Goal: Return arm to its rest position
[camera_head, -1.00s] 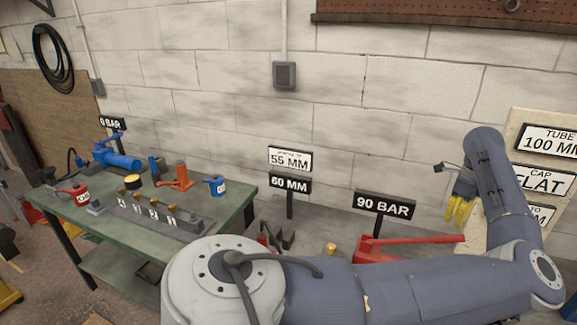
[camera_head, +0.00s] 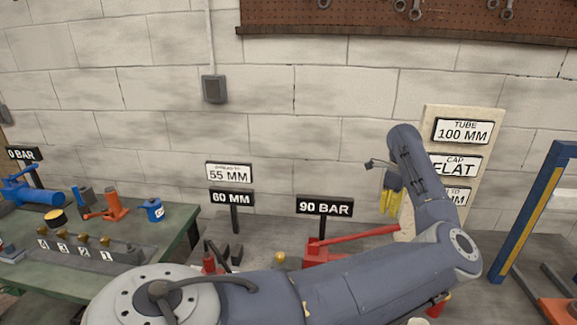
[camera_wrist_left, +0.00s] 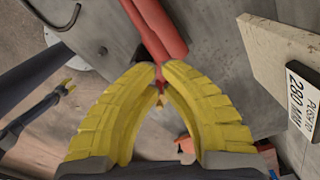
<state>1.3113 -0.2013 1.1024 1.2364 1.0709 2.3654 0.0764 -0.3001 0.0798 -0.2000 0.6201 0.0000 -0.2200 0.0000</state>
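My left gripper (camera_head: 391,204) has yellow fingers and hangs pointing down at the end of my grey-blue left arm (camera_head: 355,292), in front of the sign board in the head view. In the left wrist view its yellow fingers (camera_wrist_left: 160,68) curve inward and their tips meet, with nothing visible held between them. Red tubes lie beyond the tips in that view.
A red jack-like tool (camera_head: 330,246) stands by the 90 BAR sign (camera_head: 325,207), close to my arm. A green table (camera_head: 180,226) with tools is at left. A sign board (camera_head: 473,115) and a blue-yellow frame (camera_head: 528,215) stand at right.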

